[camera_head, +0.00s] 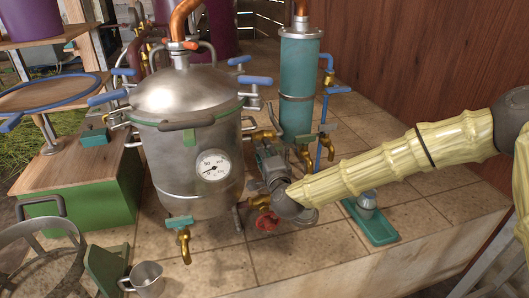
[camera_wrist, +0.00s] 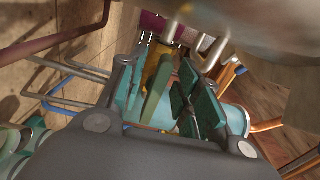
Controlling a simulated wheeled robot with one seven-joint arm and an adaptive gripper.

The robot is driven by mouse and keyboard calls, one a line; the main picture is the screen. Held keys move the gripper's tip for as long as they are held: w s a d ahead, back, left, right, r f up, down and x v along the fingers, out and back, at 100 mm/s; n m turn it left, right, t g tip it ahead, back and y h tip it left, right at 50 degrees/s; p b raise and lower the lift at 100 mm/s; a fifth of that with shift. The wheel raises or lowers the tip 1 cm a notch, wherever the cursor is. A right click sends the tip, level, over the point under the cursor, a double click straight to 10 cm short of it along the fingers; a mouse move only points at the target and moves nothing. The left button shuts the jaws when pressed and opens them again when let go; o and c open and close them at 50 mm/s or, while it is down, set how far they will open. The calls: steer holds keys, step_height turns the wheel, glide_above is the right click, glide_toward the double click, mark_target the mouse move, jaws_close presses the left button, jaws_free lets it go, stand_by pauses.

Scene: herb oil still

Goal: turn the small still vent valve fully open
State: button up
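The small still is a round steel pot (camera_head: 186,95) with a domed lid and a dial gauge (camera_head: 213,166) on its front. A brass valve (camera_head: 262,134) sticks out at its right side, just above my gripper (camera_head: 262,160); I cannot tell for certain whether this is the vent valve. My gripper is low between the pot and the teal column. In the wrist view its green finger pads (camera_wrist: 175,98) stand a narrow gap apart, with nothing clearly clamped between them. A yellow brass part (camera_wrist: 157,66) shows beyond the left pad. The valve's handle position is hidden or unclear.
A teal column (camera_head: 298,85) with brass taps stands right of the pot. A red handwheel (camera_head: 267,221) lies below my gripper. A brass tap with a teal handle (camera_head: 180,222) is at the pot's foot. A teal tray (camera_head: 375,226) and metal cup (camera_head: 146,277) stand on the tiles.

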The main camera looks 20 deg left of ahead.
steer(key=v, duration=1.1)
steer(key=shift+s+d, duration=0.25)
steer(key=shift+d, duration=0.05)
